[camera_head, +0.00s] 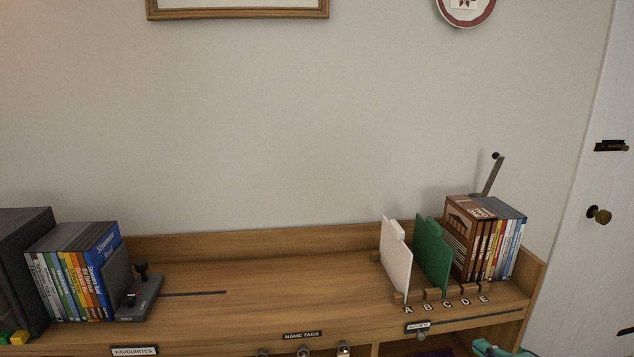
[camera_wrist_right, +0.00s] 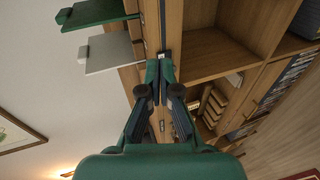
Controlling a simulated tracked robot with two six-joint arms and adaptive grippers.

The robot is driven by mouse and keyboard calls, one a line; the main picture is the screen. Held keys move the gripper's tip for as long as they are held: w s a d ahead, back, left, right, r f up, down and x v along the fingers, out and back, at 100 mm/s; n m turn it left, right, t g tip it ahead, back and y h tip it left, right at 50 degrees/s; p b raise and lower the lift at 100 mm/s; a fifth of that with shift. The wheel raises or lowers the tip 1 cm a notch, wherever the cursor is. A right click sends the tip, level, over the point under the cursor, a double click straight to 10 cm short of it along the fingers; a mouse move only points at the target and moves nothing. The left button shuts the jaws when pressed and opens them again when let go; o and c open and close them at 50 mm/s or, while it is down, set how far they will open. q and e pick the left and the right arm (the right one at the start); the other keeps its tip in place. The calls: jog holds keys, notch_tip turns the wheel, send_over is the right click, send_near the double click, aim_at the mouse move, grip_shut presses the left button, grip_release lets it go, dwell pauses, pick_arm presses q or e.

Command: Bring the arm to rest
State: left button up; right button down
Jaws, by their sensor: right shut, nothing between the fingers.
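My right gripper (camera_wrist_right: 159,64) shows in the right wrist view, its two dark green fingers together, shut and empty. The fingertips are in front of the wooden shelf's edge, beside the white divider (camera_wrist_right: 108,55) and the green divider (camera_wrist_right: 95,13). In the head view only a teal piece shows at the bottom right, below the shelf top (camera_head: 270,279); it looks like part of my right gripper, with its fingers not clear there. My left gripper is in neither view.
Several DVDs (camera_head: 70,280) stand at the left against a dark bookend (camera_head: 142,292). At the right, a white divider (camera_head: 396,262), a green divider (camera_head: 432,256) and more DVDs (camera_head: 497,245) stand behind letters A to E. The shelf top's middle is clear.

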jog(key=s+a+f+n+g+y, duration=0.4)
jog(key=a+f+n+g+y, duration=0.15)
jog(key=a+f, duration=0.85)
jog(key=s+a+f+n+g, duration=0.7)
jog(key=s+a+f+n, duration=0.3)
jog(key=s+n, duration=0.3)
jog(key=s+f+n+g+h, duration=0.4)
jog(key=s+f+n, duration=0.3)
jog(key=s+n, duration=0.8)
jog(key=w+n+t, duration=0.1)
jog(key=w+n, duration=0.3)
jog(key=n, duration=0.4)
jog(key=w+f+n+t, duration=0.1)
jog(key=w+n, duration=0.3)
jog(key=n, duration=0.5)
jog(key=shift+d+f+t, duration=0.15)
jog(key=shift+d+t, duration=0.25)
jog(key=shift+t, duration=0.15)
